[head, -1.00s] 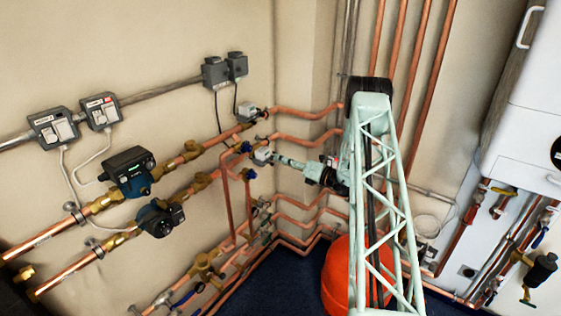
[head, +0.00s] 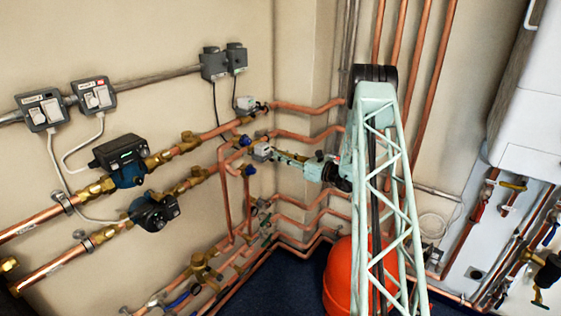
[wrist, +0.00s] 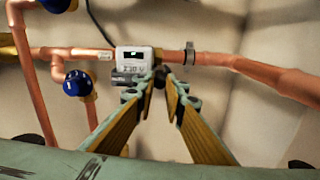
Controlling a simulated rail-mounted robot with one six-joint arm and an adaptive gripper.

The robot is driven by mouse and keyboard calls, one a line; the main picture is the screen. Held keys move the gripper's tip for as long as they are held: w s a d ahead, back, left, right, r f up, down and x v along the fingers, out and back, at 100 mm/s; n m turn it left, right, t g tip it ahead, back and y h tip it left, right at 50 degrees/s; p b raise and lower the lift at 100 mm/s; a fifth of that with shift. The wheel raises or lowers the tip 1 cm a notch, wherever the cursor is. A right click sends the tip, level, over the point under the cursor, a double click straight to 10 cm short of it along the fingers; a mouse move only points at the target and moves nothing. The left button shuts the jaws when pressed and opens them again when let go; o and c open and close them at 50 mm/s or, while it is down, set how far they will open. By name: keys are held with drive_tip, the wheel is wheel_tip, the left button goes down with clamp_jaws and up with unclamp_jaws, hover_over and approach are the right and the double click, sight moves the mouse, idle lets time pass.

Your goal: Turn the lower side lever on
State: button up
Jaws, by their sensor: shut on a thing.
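The lower valve box (head: 262,151), a small pale grey unit, sits on the second copper pipe near the corner. In the wrist view the box (wrist: 134,58) shows a dark display, and its lower part is darker. My gripper (head: 279,157) reaches it from the right. In the wrist view, my gripper's fingers (wrist: 161,75) converge at the box's lower right side and are shut on the side lever (wrist: 158,79). Only a small dark bit of the lever shows between the tips; its angle cannot be told.
A similar upper valve box (head: 245,104) sits just above. Blue valve caps (wrist: 76,83) are left of the gripper. A copper pipe (wrist: 275,78) runs right past a clip. A red vessel (head: 340,275) stands below my arm. Two pumps (head: 124,160) are on the left.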

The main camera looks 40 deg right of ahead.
drive_tip(key=shift+n+b, duration=3.8)
drive_tip(key=shift+n, duration=0.1)
drive_tip(key=o, duration=0.8)
drive_tip(key=shift+o, duration=0.2)
drive_tip(key=v, duration=0.8)
drive_tip(key=shift+a, duration=0.1)
